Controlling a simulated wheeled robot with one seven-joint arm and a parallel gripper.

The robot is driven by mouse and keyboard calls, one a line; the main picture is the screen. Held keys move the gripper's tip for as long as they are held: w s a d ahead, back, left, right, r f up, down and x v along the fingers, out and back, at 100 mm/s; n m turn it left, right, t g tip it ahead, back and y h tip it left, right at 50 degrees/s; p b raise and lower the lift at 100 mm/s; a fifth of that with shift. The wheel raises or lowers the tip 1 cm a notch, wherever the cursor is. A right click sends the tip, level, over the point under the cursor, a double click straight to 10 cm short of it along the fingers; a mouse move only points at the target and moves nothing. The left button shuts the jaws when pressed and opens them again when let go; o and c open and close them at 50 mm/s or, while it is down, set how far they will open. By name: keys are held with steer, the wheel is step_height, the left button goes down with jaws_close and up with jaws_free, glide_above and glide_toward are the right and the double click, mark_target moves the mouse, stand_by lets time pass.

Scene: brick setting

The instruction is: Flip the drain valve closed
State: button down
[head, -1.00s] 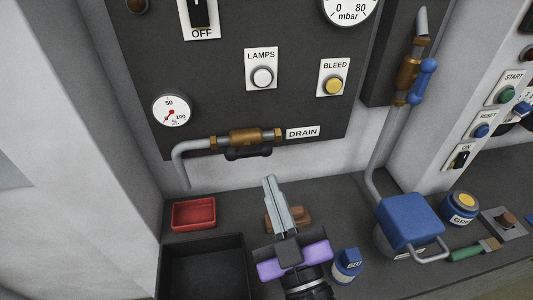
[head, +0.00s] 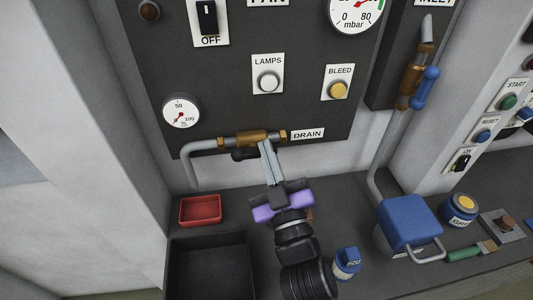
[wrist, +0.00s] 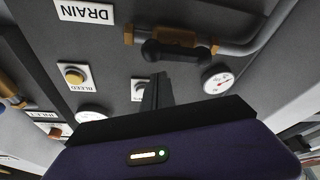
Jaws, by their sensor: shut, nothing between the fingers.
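The drain valve has a brass body (head: 251,137) on a grey pipe low on the dark panel, left of the DRAIN label (head: 307,134). Its black lever (head: 243,154) lies along the underside of the pipe, parallel to it. In the wrist view the whole lever (wrist: 178,53) shows below the brass body (wrist: 172,36). My gripper (head: 265,147) is shut and empty, its fingertips near the lever's right end, which they partly hide in the head view. In the wrist view the gripper tips (wrist: 158,77) are close to one lever end; I cannot tell whether they touch.
A dial gauge (head: 181,112) sits left of the valve, with LAMPS (head: 268,82) and BLEED (head: 339,89) buttons above. A red tray (head: 200,211), a dark bin (head: 210,265), a blue-capped jar (head: 346,262) and a blue box (head: 409,222) stand on the shelf below.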

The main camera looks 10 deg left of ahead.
steer(key=shift+d+f, duration=0.2)
steer(key=shift+f, duration=0.45)
steer(key=shift+w+b, duration=0.1)
steer(key=shift+b, duration=0.3)
